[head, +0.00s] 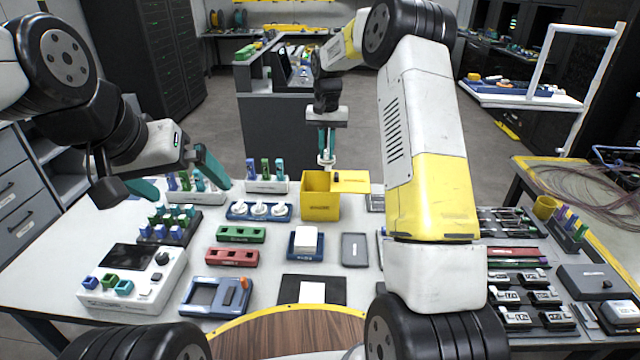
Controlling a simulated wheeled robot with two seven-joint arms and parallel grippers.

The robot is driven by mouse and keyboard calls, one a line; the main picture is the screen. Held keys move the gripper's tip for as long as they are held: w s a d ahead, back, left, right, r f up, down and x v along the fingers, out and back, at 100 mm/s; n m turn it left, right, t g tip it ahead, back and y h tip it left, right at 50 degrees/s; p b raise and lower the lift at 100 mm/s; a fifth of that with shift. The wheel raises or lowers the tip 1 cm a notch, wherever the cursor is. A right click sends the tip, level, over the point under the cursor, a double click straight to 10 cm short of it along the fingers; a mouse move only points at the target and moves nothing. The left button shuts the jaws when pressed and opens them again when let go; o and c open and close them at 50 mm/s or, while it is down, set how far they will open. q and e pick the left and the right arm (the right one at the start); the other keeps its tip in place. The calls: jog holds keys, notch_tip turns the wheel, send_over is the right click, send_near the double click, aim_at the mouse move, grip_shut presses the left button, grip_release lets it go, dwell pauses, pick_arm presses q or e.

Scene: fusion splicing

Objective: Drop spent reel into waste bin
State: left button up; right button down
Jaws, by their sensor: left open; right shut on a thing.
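A yellow box (319,207), which looks like the waste bin, stands near the back middle of the white table. It has an open top, and a yellow flap with a dark knob (350,182) lies at its right. My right gripper (327,150) points down with its teal fingers shut on a small white reel (326,161). The reel appears just above the bin's back rim; its exact depth over the opening is hard to tell. My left gripper (178,180) is open and empty over the left side of the table, its teal fingers apart.
A blue tray (240,217) with white reels stands left of the bin. Racks of coloured pieces (267,186) stand behind it. Green (241,235) and red (232,257) holders, and a blue-rimmed tray (305,254) with a white block, lie in front. My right arm hides part of the table's right side.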

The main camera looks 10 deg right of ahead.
jog(key=shift+f, duration=1.25)
jog(key=c, duration=1.4)
grip_release()
jog(key=shift+o, duration=0.2)
